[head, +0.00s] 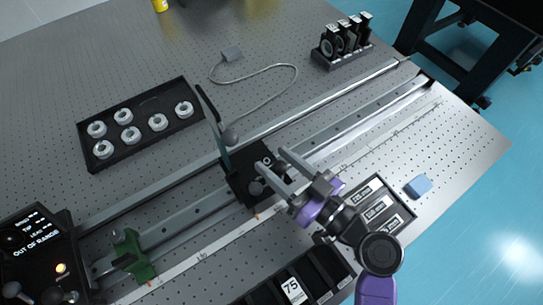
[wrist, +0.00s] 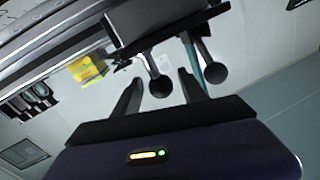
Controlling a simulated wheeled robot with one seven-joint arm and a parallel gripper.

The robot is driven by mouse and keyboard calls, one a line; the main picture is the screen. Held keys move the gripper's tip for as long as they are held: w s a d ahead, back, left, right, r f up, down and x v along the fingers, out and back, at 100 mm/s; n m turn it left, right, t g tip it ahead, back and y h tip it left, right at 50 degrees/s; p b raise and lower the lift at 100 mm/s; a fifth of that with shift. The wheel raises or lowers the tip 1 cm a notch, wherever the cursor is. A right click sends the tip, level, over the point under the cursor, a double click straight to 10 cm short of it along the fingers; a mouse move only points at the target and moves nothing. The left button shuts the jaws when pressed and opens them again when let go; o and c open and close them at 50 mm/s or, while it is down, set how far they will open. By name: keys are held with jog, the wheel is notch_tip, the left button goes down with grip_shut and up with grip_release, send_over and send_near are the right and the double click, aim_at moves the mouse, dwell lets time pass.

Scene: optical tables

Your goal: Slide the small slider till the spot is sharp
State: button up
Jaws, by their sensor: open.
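A black slider (head: 240,186) with ball-ended knobs and a thin upright plate sits on the long rail (head: 150,205), near its middle. My gripper (head: 270,160) is open over this slider, its fingers pointing at the knobs. In the wrist view, one round knob (wrist: 160,87) shows between the open fingers, and a second knob (wrist: 215,73) is to the right of them. I cannot tell whether the fingers touch the knob. A smaller green slider (head: 140,268) stands farther left on the rail. No light spot is clearly visible.
A black display box (head: 38,250) at lower left reads "OUT OF RANGE". A black tray (head: 135,139) of ringed mounts lies behind the rail. A rack of optics (head: 345,45), a labelled case (head: 405,228) and a blue block (head: 418,187) are to the right.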

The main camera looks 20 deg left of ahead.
jog(key=b+v, duration=0.1)
jog(key=v, duration=0.4)
jog(key=shift+s+d, duration=0.15)
jog(key=shift+d, duration=0.15)
